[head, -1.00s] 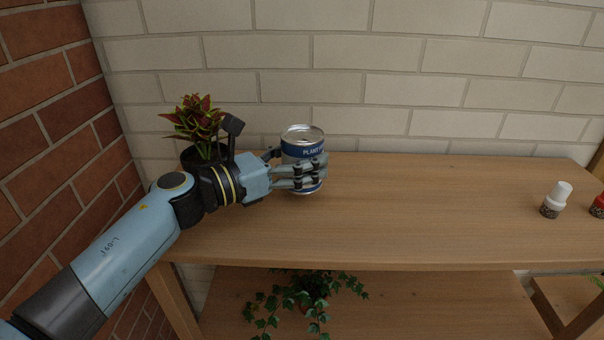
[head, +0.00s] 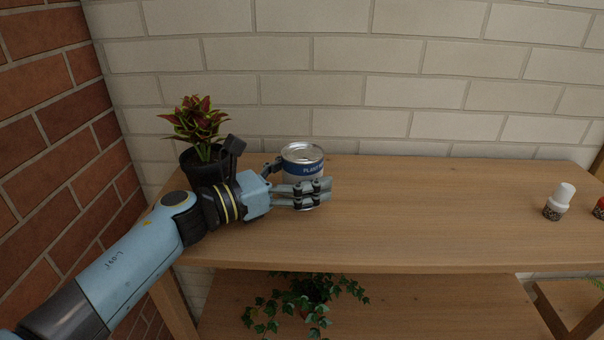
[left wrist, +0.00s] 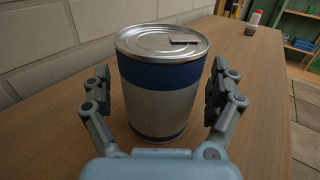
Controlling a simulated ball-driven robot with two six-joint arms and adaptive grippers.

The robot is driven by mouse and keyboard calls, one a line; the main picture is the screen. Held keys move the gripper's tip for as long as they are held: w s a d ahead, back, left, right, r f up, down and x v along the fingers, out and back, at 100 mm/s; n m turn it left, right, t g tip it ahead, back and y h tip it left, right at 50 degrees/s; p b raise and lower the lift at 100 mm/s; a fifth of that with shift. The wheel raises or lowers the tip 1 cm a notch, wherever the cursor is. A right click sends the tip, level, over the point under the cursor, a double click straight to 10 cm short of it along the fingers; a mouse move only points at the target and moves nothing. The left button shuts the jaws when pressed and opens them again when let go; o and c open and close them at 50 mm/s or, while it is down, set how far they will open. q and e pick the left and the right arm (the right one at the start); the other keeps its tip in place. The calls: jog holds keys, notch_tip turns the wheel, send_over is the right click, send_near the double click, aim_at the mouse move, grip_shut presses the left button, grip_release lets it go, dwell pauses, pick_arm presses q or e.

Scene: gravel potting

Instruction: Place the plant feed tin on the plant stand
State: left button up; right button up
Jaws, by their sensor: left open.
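The plant feed tin (head: 302,161), silver with a blue-banded label, is upright on the wooden top of the plant stand (head: 420,215), near its left end. My left gripper (head: 303,183) is open around the tin, with its near fingers in front of it. In the left wrist view, the tin (left wrist: 165,95) is between the spread fingers, with a visible gap on each side. The tin's lower front is partly hidden by the fingers in the head view. My right gripper is not in view.
A potted red-green plant (head: 197,128) stands behind my left wrist. A white-capped shaker bottle (head: 559,201) and a red-capped one (head: 600,208) are at the far right. A trailing plant (head: 300,298) is on the lower shelf. The middle of the top is clear; a white brick wall is behind.

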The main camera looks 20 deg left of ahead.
pick_arm(q)
jog(key=shift+r, duration=0.1)
jog(key=shift+r, duration=0.2)
jog(key=v, duration=0.5)
jog(key=b+v, duration=0.1)
jog(key=v, duration=0.5)
jog(key=shift+s+a+f+b, duration=0.1)
jog(key=shift+f+b, duration=0.1)
jog(key=shift+b, duration=0.1)
jog(key=shift+s+a+r, duration=0.1)
jog(key=shift+s+a, duration=0.15)
jog(key=shift+s, duration=0.05)
